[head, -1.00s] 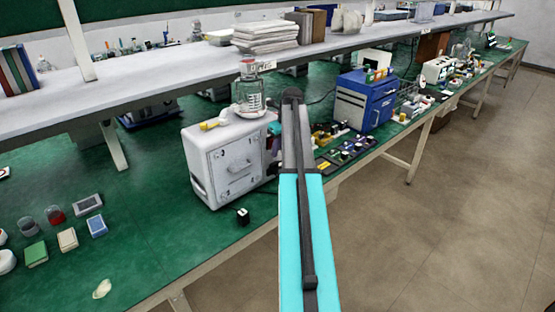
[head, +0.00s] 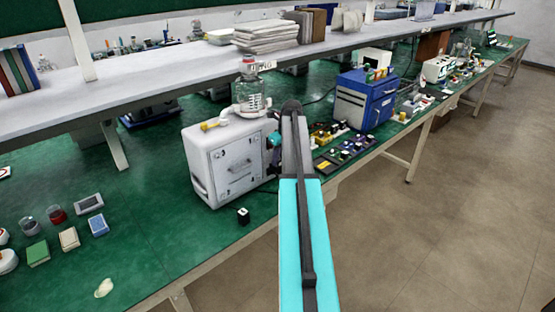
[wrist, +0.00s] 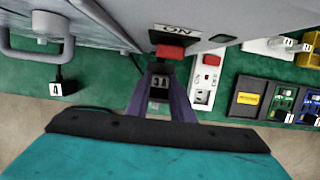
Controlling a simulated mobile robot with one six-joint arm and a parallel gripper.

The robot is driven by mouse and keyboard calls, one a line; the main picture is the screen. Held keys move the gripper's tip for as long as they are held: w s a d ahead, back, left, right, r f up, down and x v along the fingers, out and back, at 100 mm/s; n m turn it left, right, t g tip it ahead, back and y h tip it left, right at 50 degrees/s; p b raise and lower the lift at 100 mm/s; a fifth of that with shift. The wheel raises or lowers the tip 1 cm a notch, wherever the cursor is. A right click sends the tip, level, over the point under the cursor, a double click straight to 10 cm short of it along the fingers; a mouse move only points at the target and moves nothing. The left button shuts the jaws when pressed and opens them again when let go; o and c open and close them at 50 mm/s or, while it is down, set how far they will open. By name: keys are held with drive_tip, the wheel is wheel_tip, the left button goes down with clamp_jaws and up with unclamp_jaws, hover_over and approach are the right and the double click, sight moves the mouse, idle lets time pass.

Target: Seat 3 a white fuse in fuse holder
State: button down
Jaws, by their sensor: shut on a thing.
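In the wrist view my gripper (wrist: 160,85) has its purple fingers closed around a small piece with pale markings that start with a 3, which I take as the 3 A fuse (wrist: 160,81). Its far end and body are mostly hidden between the fingers. Just beyond the fingertips, a red rocker switch (wrist: 171,52) in a black frame sits on the grey cabinet face under an inverted ON label. I cannot make out the fuse holder for certain. In the head view my own arm hides the gripper and the fuse.
The grey cabinet (head: 235,165) stands on the green bench. A white power strip (wrist: 206,82) with a red switch lies right of the gripper. A black block marked 4 (wrist: 60,88) stands left, below a handle (wrist: 36,48). A dark tray (wrist: 262,100) with coloured parts lies right.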

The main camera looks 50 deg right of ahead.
drive_tip(key=shift+f, duration=0.3)
drive_tip(key=c, duration=1.6)
unclamp_jaws()
drive_tip(key=shift+s+f, duration=0.1)
drive_tip(key=shift+o, duration=0.3)
drive_tip(key=shift+a+f, duration=0.1)
drive_tip(key=shift+a, duration=0.1)
drive_tip(key=shift+r, duration=0.45)
drive_tip(key=b+v, duration=0.2)
drive_tip(key=v, duration=1)
drive_tip(key=shift+d, duration=0.2)
